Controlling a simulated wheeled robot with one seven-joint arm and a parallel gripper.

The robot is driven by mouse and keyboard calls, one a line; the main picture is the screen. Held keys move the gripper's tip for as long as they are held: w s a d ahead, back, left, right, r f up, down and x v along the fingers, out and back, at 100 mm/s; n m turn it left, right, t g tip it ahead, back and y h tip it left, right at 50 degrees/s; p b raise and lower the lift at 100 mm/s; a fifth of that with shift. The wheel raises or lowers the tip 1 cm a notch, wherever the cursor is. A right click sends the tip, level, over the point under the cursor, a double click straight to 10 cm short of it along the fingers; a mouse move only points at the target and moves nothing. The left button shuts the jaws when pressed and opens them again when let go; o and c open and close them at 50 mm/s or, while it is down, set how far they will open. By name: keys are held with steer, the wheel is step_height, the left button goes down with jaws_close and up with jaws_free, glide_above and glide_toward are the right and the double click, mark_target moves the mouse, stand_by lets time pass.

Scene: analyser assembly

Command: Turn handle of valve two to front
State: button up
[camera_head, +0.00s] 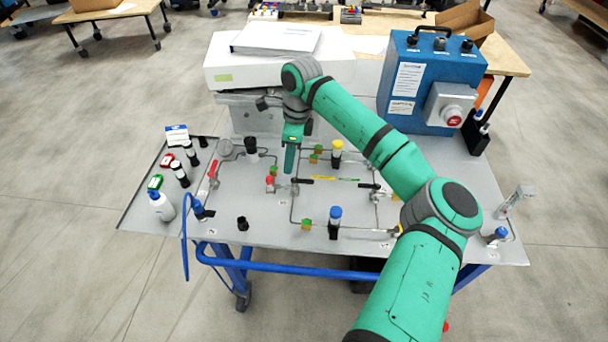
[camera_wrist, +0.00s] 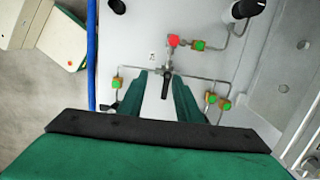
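My gripper (camera_head: 291,165) points down over the middle of the grey panel, above a small valve with a black lever handle (camera_head: 303,181). In the head view the handle points right from the valve, next to a red-topped fitting (camera_head: 270,184). In the wrist view my gripper (camera_wrist: 162,72) is open, with its two green fingers apart. The black handle (camera_wrist: 166,86) shows between them, pointing toward the bottom of the picture. I cannot tell whether the fingers touch it or are level with it. No label for valve two is readable.
Thin pipes with green and orange fittings (camera_head: 307,224) surround the valve. A yellow-capped post (camera_head: 337,152) and a blue-capped post (camera_head: 335,221) stand nearby. Another valve has a red handle (camera_head: 213,168). A blue control box (camera_head: 432,78) and a white unit (camera_head: 225,68) stand behind.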

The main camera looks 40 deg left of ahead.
mark_target(304, 181)
steer(key=w+d+r+t+h, duration=0.1)
steer(key=w+d+r, duration=0.1)
steer(key=w+d, duration=0.15)
steer(key=f, duration=0.7)
steer(key=a+f, duration=0.1)
steer(key=f, duration=0.3)
steer(key=shift+w, duration=0.1)
steer(key=shift+s, duration=0.2)
jaws_close()
